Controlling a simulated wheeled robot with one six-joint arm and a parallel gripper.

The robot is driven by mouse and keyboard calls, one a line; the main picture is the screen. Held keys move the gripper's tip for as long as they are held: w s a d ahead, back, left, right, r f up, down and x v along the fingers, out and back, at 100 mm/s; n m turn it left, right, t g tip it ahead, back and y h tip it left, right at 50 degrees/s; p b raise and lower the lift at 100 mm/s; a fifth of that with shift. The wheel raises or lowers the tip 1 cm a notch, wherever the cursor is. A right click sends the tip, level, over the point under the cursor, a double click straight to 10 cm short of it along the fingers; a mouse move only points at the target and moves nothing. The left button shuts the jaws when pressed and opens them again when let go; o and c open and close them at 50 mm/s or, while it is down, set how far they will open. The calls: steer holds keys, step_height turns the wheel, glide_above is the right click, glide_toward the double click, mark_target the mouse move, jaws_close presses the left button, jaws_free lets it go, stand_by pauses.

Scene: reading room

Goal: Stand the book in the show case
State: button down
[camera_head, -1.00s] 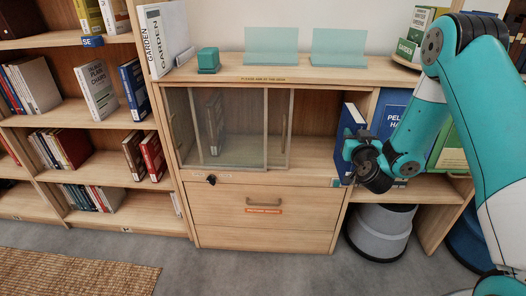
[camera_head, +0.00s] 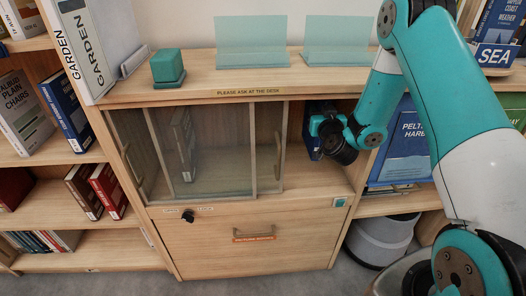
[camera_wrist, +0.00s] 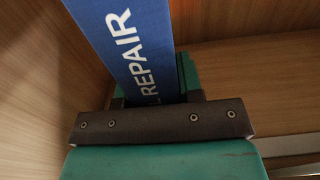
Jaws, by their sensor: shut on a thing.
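The show case (camera_head: 305,180) is the wooden cabinet bay in the middle of the head view. Its sliding glass panes (camera_head: 215,150) cover the left and middle, and its right part is open. My gripper (camera_head: 320,127) is inside that open right part. It is shut on a blue book (camera_wrist: 125,45) with white "REPAIR" lettering on its spine. The book looks roughly upright in the head view, mostly hidden behind my gripper. In the wrist view wood panels surround it; its lower edge is hidden, so I cannot tell whether it touches the case floor.
A grey book (camera_head: 183,145) stands behind the glass. A drawer (camera_head: 250,245) is below. On top are a teal block (camera_head: 168,68) and two clear teal stands (camera_head: 252,42). Another blue book (camera_head: 405,145) stands in the bay to the right, above a grey bin (camera_head: 380,245).

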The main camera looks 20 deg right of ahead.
mark_target(315, 139)
steer(key=shift+a+f+b, duration=0.1)
steer(key=shift+f+b, duration=2.7)
steer(key=shift+f, duration=2.2)
steer(key=c, duration=0.8)
jaws_free()
steer(key=shift+f, duration=0.1)
steer(key=shift+r, duration=0.25)
steer(key=b+v, duration=0.1)
steer(key=v, duration=1.1)
